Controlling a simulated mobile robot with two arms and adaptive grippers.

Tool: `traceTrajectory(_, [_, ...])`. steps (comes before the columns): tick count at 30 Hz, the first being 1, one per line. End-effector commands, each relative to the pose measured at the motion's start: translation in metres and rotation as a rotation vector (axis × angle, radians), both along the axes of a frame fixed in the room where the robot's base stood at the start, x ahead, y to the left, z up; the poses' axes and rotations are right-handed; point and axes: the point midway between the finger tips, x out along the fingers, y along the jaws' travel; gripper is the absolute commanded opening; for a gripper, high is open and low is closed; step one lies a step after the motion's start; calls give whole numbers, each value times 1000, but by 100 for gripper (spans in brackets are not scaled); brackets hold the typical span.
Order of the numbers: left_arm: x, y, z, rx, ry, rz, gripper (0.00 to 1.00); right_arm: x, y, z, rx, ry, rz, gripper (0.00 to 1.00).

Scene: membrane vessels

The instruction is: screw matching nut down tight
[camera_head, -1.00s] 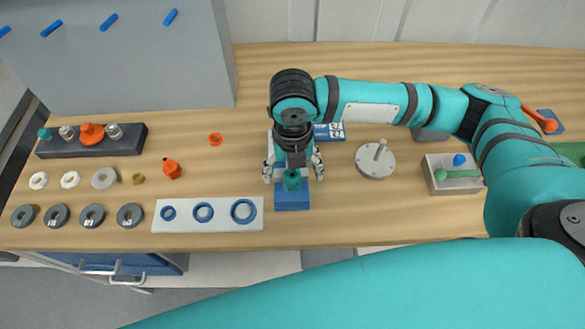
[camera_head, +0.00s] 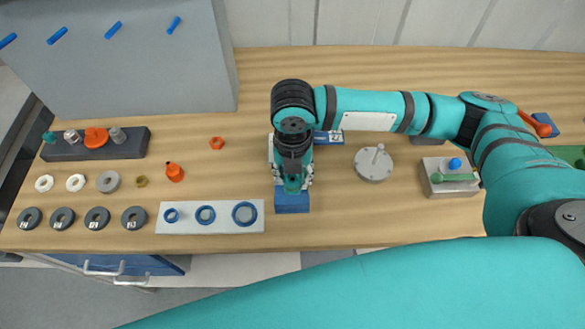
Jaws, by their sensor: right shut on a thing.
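My right gripper (camera_head: 292,182) points down over a small blue block (camera_head: 292,204) near the middle of the table. Its fingers are shut on a small teal piece (camera_head: 291,186) above the block. The gripper hides most of this piece, so I cannot tell whether it is a nut or how it sits on a thread. An orange nut (camera_head: 217,143) lies loose to the left. My left gripper is not in view.
A dark rack (camera_head: 130,146) holds several fittings at the left. Dark numbered discs (camera_head: 97,219) and a white plate with blue rings (camera_head: 185,227) lie in front. A grey disc with a peg (camera_head: 374,165) and a grey fixture (camera_head: 430,180) stand to the right.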

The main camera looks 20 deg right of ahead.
Motion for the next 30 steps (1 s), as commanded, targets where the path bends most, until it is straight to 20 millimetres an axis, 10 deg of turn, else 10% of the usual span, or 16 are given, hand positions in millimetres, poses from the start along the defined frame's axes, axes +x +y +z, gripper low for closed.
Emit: traceTrajectory(30, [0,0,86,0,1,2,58,-1,0,3,0,3,-668,0])
